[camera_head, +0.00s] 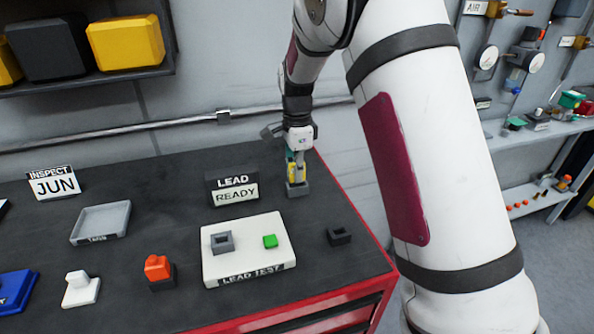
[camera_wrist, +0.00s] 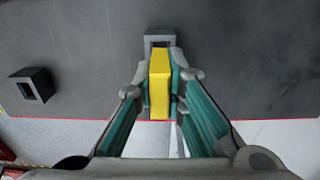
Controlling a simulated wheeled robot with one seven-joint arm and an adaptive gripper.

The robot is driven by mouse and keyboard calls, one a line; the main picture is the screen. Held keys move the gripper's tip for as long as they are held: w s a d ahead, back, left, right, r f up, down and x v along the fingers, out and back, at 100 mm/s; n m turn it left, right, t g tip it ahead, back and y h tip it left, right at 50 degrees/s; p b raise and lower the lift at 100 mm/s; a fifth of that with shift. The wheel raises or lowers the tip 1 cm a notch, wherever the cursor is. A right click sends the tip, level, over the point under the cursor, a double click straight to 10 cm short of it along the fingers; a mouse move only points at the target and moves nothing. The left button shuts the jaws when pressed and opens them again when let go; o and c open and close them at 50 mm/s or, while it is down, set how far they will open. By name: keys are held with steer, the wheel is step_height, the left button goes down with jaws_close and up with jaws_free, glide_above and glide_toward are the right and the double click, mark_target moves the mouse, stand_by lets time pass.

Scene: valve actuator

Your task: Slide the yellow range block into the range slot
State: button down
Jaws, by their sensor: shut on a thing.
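The yellow range block (camera_head: 292,173) is between the fingers of my gripper (camera_head: 297,164), above a small grey square holder (camera_head: 298,190) near the back right of the bench. In the wrist view the block (camera_wrist: 160,85) is pinched between both teal-lined fingers (camera_wrist: 160,92). The holder (camera_wrist: 158,39) shows just beyond it, with a dark opening partly covered by the block. I cannot tell whether the block's lower end is inside the holder. A second dark square holder (camera_head: 339,236) stands empty nearer the right edge; the wrist view shows it too (camera_wrist: 33,85). No label marks either as the range slot.
A white LEAD TEST plate (camera_head: 251,262) carries a grey socket (camera_head: 222,241) and a green button (camera_head: 270,241). A LEAD READY sign (camera_head: 233,190) stands left of my gripper. An orange-topped piece (camera_head: 158,267) and a grey tray (camera_head: 100,222) are farther left.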

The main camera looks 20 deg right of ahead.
steer(key=shift+f, duration=0.8)
steer(key=c, duration=1.6)
jaws_free()
steer(key=shift+o, duration=0.2)
step_height(320, 180, up, 12)
steer(key=shift+f, duration=0.1)
steer(key=s+r+n+t, duration=0.1)
steer(key=s+r+n, duration=0.4)
steer(key=s, duration=0.4)
steer(key=s+r+n+t, duration=0.2)
steer(key=s+r+n, duration=0.25)
steer(key=s, duration=0.35)
steer(key=s+f+n+t, duration=0.1)
steer(key=s+n+t, duration=0.1)
steer(key=s+n, duration=0.6)
steer(key=s, duration=0.7)
steer(key=shift+f, duration=0.3)
